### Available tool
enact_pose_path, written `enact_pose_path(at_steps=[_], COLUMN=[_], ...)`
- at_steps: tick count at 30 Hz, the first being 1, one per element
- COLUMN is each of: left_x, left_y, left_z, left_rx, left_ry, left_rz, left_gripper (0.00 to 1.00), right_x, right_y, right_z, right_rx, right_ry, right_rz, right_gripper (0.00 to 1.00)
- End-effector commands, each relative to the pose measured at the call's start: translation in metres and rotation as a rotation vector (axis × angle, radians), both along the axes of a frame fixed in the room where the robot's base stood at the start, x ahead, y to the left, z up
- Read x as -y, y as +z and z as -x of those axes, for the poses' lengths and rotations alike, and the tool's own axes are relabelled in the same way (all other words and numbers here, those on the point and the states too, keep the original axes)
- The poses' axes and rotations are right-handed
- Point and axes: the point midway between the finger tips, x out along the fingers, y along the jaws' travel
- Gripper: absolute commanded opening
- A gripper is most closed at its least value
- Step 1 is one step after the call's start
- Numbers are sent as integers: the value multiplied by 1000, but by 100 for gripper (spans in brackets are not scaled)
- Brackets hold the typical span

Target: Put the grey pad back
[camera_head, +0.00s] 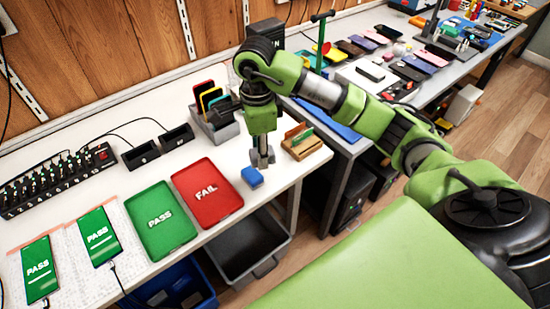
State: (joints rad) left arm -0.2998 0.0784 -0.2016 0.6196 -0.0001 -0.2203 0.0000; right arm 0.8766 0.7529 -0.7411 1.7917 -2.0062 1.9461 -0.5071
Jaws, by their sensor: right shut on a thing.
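My right gripper (262,158) points straight down over the white table, near its right end. It is shut on a small grey thing, which looks like the grey pad; the fingers hide most of it and are a similar grey. A blue block (252,177) lies on the table just in front of the fingertips. A wooden holder (307,151) with a green item in it stands to the right of the gripper. My left gripper is out of view.
A red FAIL tray (207,213) and a green PASS tray (161,249) lie left of the gripper. A grey rack (222,132) with upright phones stands behind. Two phones showing PASS lie at far left. The table's front edge is close to the gripper.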

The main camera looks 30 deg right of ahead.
Motion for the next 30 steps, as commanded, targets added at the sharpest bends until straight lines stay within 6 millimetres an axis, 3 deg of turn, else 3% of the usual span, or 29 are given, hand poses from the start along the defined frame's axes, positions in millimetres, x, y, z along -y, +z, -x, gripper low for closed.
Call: enact_pose_path(at_steps=[3,10,17,24,30], left_x=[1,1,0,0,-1], left_y=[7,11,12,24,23], left_z=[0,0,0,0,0], left_rx=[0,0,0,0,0], left_ry=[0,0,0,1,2], left_rz=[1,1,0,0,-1], left_gripper=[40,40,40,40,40], right_x=[26,51,60,64,64], right_y=[-14,-52,-65,-95,-100], right_z=[-12,-25,-30,-31,-33], right_rx=[-5,-2,0,-3,2], right_ry=[-5,0,1,3,3], right_rz=[0,-1,0,-2,0], right_gripper=[10,10,10,10,10])
